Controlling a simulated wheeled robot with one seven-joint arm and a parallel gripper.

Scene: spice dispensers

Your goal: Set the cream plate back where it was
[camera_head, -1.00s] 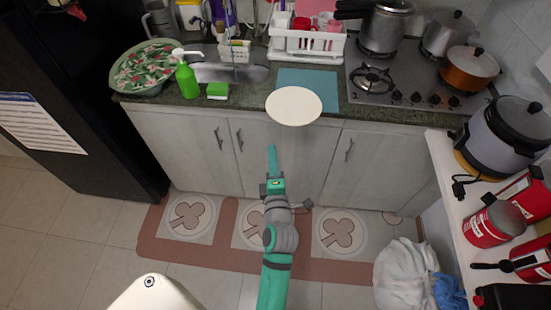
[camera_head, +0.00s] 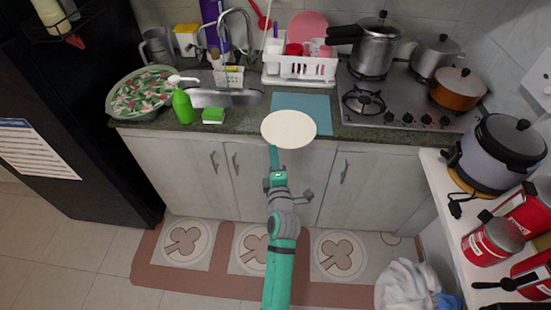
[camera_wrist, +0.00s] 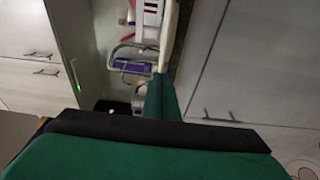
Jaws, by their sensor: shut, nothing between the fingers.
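The round cream plate (camera_head: 289,129) lies at the front of the counter, its near edge reaching out past the counter's front edge. It also appears nearly edge-on as a pale strip in the wrist view (camera_wrist: 168,35). My gripper (camera_head: 273,149) is shut and empty, its green fingers pointing at the plate's near left edge. In the wrist view the shut fingers (camera_wrist: 161,78) appear right by the plate's edge; I cannot tell whether they touch it.
A blue mat (camera_head: 302,108) lies behind the plate. A green sponge (camera_head: 213,116) and green soap bottle (camera_head: 183,106) stand left, by the sink. A white dish rack (camera_head: 300,70) stands behind and the stove (camera_head: 400,104) is right. Cabinet doors (camera_head: 265,180) are below.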

